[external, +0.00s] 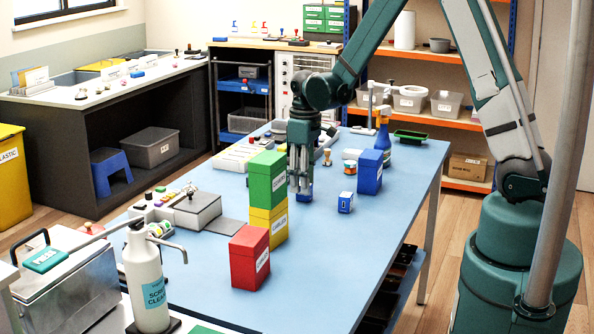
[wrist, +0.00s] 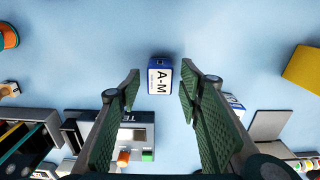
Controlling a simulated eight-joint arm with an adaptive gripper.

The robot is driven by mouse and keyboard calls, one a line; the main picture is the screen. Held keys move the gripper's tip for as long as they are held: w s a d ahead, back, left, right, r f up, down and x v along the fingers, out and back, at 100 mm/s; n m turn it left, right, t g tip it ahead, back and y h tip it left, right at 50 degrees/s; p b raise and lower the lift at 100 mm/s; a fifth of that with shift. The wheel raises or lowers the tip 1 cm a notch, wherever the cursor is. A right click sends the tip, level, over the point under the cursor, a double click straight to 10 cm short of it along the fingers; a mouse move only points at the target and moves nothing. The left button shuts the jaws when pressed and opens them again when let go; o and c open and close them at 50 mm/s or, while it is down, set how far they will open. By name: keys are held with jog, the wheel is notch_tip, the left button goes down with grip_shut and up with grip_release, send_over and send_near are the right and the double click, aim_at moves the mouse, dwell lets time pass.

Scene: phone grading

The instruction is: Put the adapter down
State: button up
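I cannot single out the adapter with certainty. In the wrist view a small blue block (wrist: 160,77) with a white "A-M" label lies between and just past the fingertips of my gripper (wrist: 160,88). The fingers are apart, with blue tabletop showing on both sides of the block, so nothing appears gripped. In the external view my gripper (external: 301,184) points down low over the middle of the blue table (external: 330,255). A small blue box (external: 345,202) with a white mark stands just right of it. Whether this is the "A-M" block is unclear.
Stacked green (external: 267,178) and yellow (external: 268,222) boxes and a red box (external: 249,257) stand left of my gripper. A taller blue box (external: 370,172) and a spray bottle (external: 383,130) stand behind right. The table's front right is clear.

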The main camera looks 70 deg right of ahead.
notch_tip(320, 180, up, 9)
jog(key=p, duration=0.1)
dwell(0.4)
jog(key=shift+r, duration=0.1)
dwell(0.5)
jog(key=s+a+r+t, duration=0.2)
jog(key=s+a+r, duration=0.2)
jog(key=a+r, duration=0.4)
jog(key=s+a+r+t, duration=0.1)
jog(key=s+a+r, duration=0.4)
jog(key=a+r, duration=0.3)
jog(key=s+a+r+t, duration=0.4)
jog(key=s+a, duration=0.8)
jog(key=s, duration=0.2)
jog(key=shift+s, duration=0.1)
